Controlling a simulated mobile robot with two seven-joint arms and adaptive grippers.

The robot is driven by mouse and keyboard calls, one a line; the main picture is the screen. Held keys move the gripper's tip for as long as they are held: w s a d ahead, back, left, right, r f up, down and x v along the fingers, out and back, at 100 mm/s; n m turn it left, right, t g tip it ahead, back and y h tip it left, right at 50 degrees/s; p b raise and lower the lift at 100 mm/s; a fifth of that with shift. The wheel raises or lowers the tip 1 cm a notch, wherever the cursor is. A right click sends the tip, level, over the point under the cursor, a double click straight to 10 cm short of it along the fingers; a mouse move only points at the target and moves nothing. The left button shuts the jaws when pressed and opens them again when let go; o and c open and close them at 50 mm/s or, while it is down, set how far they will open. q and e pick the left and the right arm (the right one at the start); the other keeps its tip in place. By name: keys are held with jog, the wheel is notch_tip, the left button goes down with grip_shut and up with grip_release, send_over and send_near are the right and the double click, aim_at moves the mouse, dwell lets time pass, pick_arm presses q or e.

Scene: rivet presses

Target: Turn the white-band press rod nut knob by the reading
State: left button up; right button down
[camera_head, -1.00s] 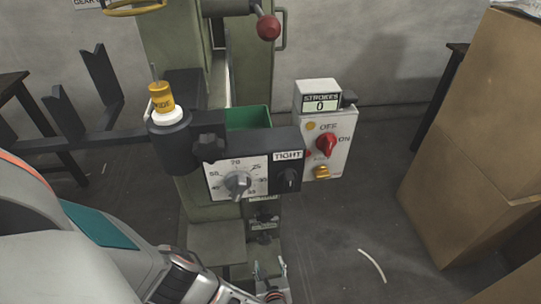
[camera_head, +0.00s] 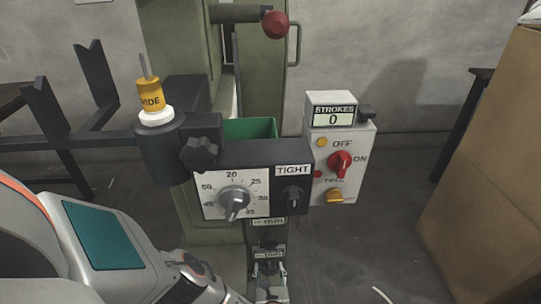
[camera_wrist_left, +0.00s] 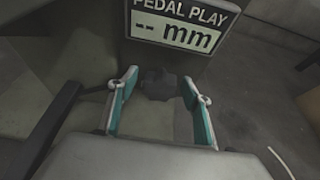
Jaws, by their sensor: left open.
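The press has a white band (camera_head: 155,116) under a yellow "WIDE" collar (camera_head: 150,101) on its dark cylinder. A pedal play display (camera_head: 267,222) hangs low on the press; in the left wrist view its plate (camera_wrist_left: 180,25) reads "-- mm". A dark rounded knob (camera_wrist_left: 158,84) shows below that plate, in the gap between the fingers; I cannot tell whether it is the rod nut knob, and no contact shows. My left gripper (camera_wrist_left: 160,103) is open and empty, its teal pads apart. In the head view the gripper (camera_head: 269,271) is low, below the display. My right gripper is out of view.
A numbered dial (camera_head: 234,200) and a "TIGHT" knob (camera_head: 293,196) sit on the front panel. A strokes counter box (camera_head: 343,160) showing 0, with a red switch, is at their right. Cardboard boxes (camera_head: 488,170) stand at right. Open floor lies between.

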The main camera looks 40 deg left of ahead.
pick_arm(q)
jog(key=c, duration=1.1)
jog(key=shift+c, duration=0.2)
jog(key=shift+w+d+r, duration=0.1)
jog(key=shift+w, duration=0.05)
jog(key=shift+r+m+y+p, duration=0.1)
jog(key=shift+m+y+p, duration=0.2)
jog(key=shift+f+m+g+y+b, duration=0.35)
jog(key=shift+m+g, duration=0.25)
jog(key=shift+m, duration=0.2)
jog(key=shift+r+m+y, duration=0.2)
jog(key=shift+m+y, duration=0.15)
jog(key=shift+m, duration=0.35)
jog(key=shift+g, duration=0.3)
jog(key=o, duration=1.1)
